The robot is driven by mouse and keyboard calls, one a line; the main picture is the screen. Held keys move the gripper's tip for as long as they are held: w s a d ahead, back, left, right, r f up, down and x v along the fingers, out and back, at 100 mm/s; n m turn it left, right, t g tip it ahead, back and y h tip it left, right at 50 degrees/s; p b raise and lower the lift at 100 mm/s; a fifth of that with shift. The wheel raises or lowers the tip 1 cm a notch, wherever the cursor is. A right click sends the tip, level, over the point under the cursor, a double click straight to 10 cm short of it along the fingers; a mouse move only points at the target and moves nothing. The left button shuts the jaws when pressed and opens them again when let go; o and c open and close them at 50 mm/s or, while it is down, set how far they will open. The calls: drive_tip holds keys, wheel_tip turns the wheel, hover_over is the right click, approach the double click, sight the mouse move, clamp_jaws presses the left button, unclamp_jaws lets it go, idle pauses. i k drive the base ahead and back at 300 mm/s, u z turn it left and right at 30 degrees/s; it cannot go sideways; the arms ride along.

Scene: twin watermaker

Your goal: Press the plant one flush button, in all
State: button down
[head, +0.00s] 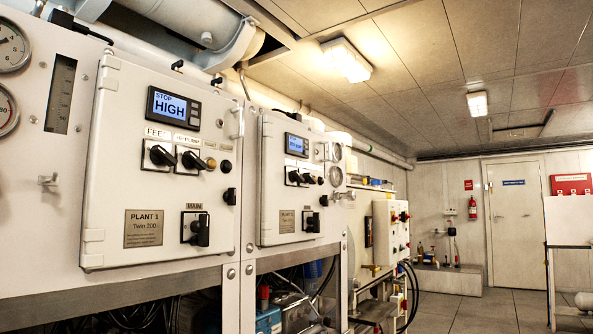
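The plant 1 panel (160,175) is a white cabinet door at the left of the head view, with a "PLANT 1 Twin 200" plate (143,228). Its display (173,107) reads "STOP HIGH". Below it are two black rotary switches, the feed switch (160,155) and the pump switch (193,160). To their right sit a small yellowish button (211,163) and a dark button (226,166). A main switch (196,229) is lower down. No flush label is legible, so I cannot tell which button is flush. My gripper is not in view.
A second similar panel (290,180) stands to the right, beyond plant 1. Gauges (10,45) are at the far left. Pipes and hoses sit below the panels. Grey floor (470,312) is clear at the right, towards a white door (516,225).

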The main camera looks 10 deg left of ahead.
sight(227, 166)
drive_tip(key=z, duration=2.1)
drive_tip(key=k, duration=1.5)
drive_tip(key=u, duration=2.5)
